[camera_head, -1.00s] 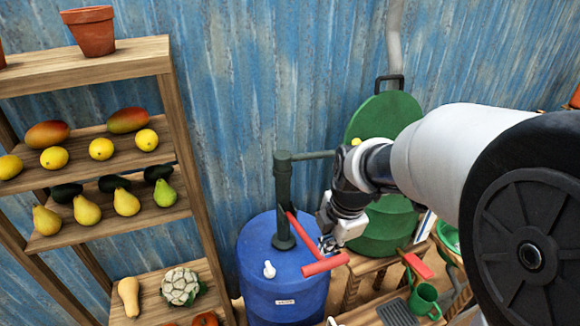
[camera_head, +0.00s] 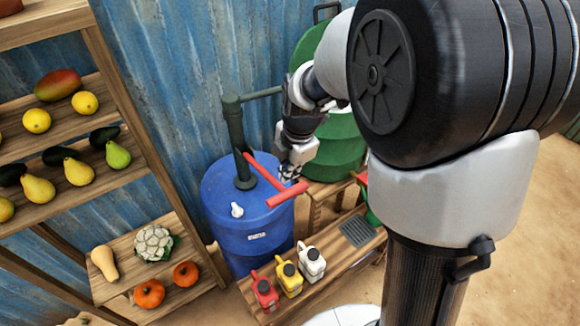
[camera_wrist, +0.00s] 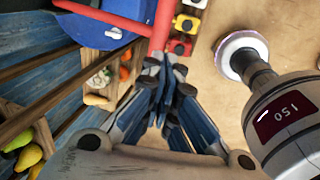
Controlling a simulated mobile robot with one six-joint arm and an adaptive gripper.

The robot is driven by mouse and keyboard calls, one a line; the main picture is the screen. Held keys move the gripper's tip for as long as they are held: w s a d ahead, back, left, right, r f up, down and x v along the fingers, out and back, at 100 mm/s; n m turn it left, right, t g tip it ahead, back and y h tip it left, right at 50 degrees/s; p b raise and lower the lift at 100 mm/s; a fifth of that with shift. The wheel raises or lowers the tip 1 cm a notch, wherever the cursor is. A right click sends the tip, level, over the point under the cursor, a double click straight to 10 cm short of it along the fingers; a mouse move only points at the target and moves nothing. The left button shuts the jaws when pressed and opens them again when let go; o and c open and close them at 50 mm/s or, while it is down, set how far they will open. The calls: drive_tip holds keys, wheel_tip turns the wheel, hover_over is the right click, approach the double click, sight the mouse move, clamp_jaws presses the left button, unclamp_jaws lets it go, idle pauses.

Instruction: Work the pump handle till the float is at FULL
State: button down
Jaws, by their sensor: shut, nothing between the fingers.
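The pump (camera_head: 236,140) is a dark green post with a spout pipe, standing on a blue barrel (camera_head: 225,220). Its red handle (camera_head: 262,172) slopes down to a red crossbar (camera_head: 287,195) at its end. In the wrist view the crossbar (camera_wrist: 161,28) lies just beyond my fingertips. My gripper (camera_head: 288,175) is shut and empty, close beside the crossbar; it also shows in the wrist view (camera_wrist: 165,65). I cannot tell if it touches the bar. A green tank (camera_head: 338,150) stands behind, partly hidden by my arm. No float or FULL mark can be made out.
A wooden shelf (camera_head: 120,160) of fruit and vegetables stands at the left. A low bench (camera_head: 330,262) in front of the barrel carries red, yellow and white jugs (camera_head: 288,275) and a grey grate (camera_head: 356,231). Bare floor (camera_head: 545,230) lies at the right.

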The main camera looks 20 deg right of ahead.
sight(285, 195)
drive_tip(key=f, duration=0.3)
drive_tip(key=w+f, duration=0.1)
drive_tip(key=f, duration=0.5)
drive_tip(key=shift+w+a+f, duration=0.3)
drive_tip(key=shift+w+a, duration=0.05)
drive_tip(key=shift+w, duration=0.05)
drive_tip(key=shift+f, duration=0.1)
